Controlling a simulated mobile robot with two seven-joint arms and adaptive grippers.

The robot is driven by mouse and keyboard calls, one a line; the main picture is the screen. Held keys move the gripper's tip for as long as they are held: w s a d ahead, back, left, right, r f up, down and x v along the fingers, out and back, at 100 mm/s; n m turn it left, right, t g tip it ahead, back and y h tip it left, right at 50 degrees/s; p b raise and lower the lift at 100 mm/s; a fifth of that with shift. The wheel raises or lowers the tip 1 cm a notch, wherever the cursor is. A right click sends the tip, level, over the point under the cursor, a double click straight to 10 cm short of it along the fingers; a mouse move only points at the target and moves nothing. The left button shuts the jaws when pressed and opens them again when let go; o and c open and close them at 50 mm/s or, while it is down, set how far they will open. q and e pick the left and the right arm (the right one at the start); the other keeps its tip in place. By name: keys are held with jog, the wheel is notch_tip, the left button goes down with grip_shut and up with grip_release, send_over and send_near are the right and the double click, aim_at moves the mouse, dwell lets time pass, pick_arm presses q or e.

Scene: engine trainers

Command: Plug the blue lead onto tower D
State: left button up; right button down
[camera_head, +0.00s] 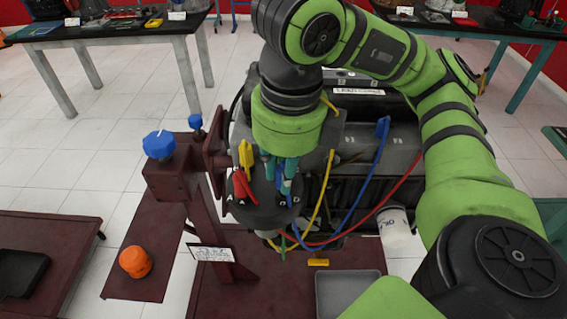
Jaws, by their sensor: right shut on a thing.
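My right gripper (279,188) points down over the round dark distributor cap (255,212) at the front of the engine. It is shut on the blue lead (364,190), whose held end is mostly hidden between the teal fingertips. The lead loops below the cap and up right to a blue boot (383,127) on the engine (345,140). A yellow boot (246,154) and a red boot (243,188) stand on the cap at left. I cannot tell whether the held end touches a tower. My left gripper is out of view.
A dark red stand with blue knobs (158,144) is left of the cap. An orange cap (135,262) lies on a dark red plate. Red and yellow leads hang close to the gripper.

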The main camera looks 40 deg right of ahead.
jog(key=shift+s+f+b, duration=0.1)
jog(key=shift+f+b, duration=0.85)
jog(key=shift+b, duration=0.05)
dwell(1.6)
jog(key=c, duration=1)
grip_release()
jog(key=shift+r, duration=0.1)
jog(key=r, duration=0.4)
jog(key=s+r, duration=0.1)
jog(key=r, duration=0.6)
jog(key=shift+s+a+r, duration=0.1)
jog(key=shift+s+r, duration=0.05)
jog(key=shift+r, duration=0.25)
